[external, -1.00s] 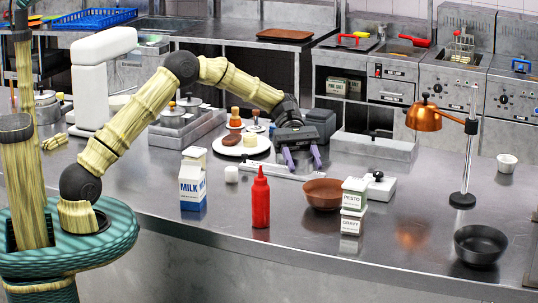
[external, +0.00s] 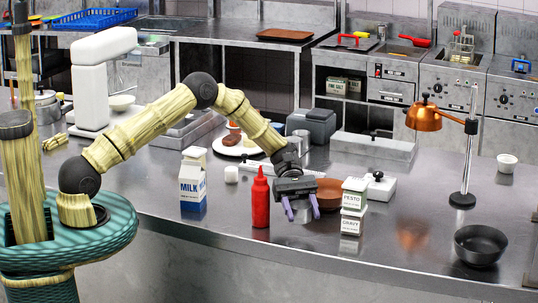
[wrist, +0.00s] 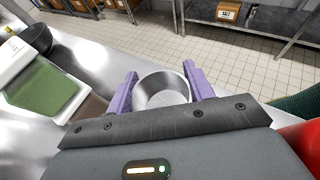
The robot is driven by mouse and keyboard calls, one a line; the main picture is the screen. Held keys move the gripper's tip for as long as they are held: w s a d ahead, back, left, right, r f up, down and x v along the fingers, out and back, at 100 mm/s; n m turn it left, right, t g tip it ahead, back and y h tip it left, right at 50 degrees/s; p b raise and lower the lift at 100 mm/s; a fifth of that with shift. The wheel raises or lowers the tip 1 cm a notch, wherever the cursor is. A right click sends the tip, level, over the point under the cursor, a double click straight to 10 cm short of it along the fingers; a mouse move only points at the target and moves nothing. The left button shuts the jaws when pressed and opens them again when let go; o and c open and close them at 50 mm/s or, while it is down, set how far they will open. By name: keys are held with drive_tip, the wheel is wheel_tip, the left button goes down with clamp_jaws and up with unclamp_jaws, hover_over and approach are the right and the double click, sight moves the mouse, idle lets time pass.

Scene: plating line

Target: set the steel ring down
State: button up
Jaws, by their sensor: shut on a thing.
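The steel ring (wrist: 162,98) sits between the two purple fingers of my gripper (wrist: 161,73) in the wrist view, and the fingers are shut on its sides. In the external view my gripper (external: 303,214) points down over the front part of the steel counter (external: 330,240), between the red squeeze bottle (external: 260,202) and the white pesto and gravy containers (external: 352,207). The ring does not show clearly there. I cannot tell whether it touches the counter.
A brown bowl (external: 328,193) stands just behind my gripper. The milk carton (external: 193,187) is farther left. A dark bowl (external: 480,245) and a copper lamp (external: 425,117) stand at the right.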

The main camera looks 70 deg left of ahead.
sight(301, 235)
drive_tip(key=shift+f+p, duration=0.3)
drive_tip(key=shift+f, duration=1.6)
drive_tip(key=shift+f, duration=0.2)
drive_tip(key=o, duration=1)
drive_tip(key=shift+c, duration=0.2)
drive_tip(key=shift+r, duration=0.1)
drive_tip(key=shift+a+r, duration=0.1)
drive_tip(key=shift+r, duration=0.05)
drive_tip(key=b+v, duration=0.3)
drive_tip(key=v, duration=0.9)
